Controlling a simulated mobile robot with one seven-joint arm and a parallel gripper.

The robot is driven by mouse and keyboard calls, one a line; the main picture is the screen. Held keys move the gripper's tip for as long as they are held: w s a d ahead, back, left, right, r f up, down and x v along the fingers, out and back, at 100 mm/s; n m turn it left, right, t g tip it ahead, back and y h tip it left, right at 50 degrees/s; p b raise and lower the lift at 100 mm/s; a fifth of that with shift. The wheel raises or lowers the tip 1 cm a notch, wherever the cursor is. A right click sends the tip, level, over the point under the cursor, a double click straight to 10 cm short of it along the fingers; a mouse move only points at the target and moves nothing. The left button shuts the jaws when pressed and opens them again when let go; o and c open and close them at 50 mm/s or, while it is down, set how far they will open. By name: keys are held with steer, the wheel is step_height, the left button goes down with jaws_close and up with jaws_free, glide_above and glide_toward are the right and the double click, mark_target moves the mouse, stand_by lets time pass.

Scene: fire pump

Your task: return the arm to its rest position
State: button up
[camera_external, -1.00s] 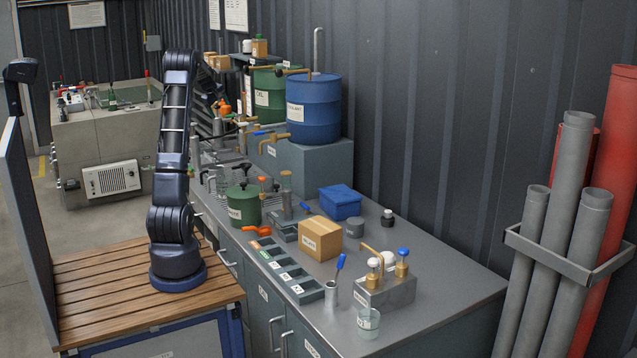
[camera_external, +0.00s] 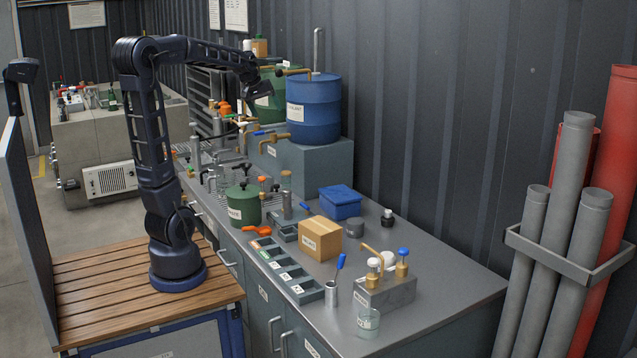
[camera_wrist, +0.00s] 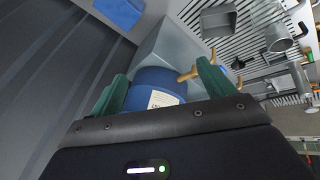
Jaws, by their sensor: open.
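My arm rises from its base on the wooden-slatted platform (camera_external: 95,290), bends at a high elbow and reaches right over the bench. My gripper (camera_external: 258,100) hangs at its end near the green drum (camera_external: 262,112) and to the left of the blue drum (camera_external: 313,105). In the wrist view my gripper (camera_wrist: 163,85) has its two green fingers spread apart, with nothing held between them. The blue drum (camera_wrist: 157,88) shows beyond and between the fingers, its lower part hidden by the gripper body.
The grey bench (camera_external: 420,270) holds a green canister (camera_external: 243,205), a cardboard box (camera_external: 320,238), a blue bin (camera_external: 341,202) and a valve block (camera_external: 385,292). Grey pipes (camera_external: 570,200) stand at right. The space above the front bench is clear.

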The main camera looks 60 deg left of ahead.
steer(key=s+d+f+m, duration=0.1)
steer(key=s+d+m, duration=0.2)
steer(key=s+d, duration=0.35)
steer(key=s+d+f+m, duration=0.1)
steer(key=s+d+m, duration=0.15)
steer(key=d, duration=0.65)
steer(key=s+d+f+m, duration=0.2)
steer(key=s+d+f, duration=0.1)
steer(key=s, duration=0.4)
steer(key=s+d+f+m+h, duration=0.1)
steer(key=s+d+f+m, duration=0.2)
steer(key=s+d, duration=0.3)
steer(key=shift+s+f+g, duration=0.4)
steer(key=shift+s+f, duration=0.05)
steer(key=shift+f, duration=0.35)
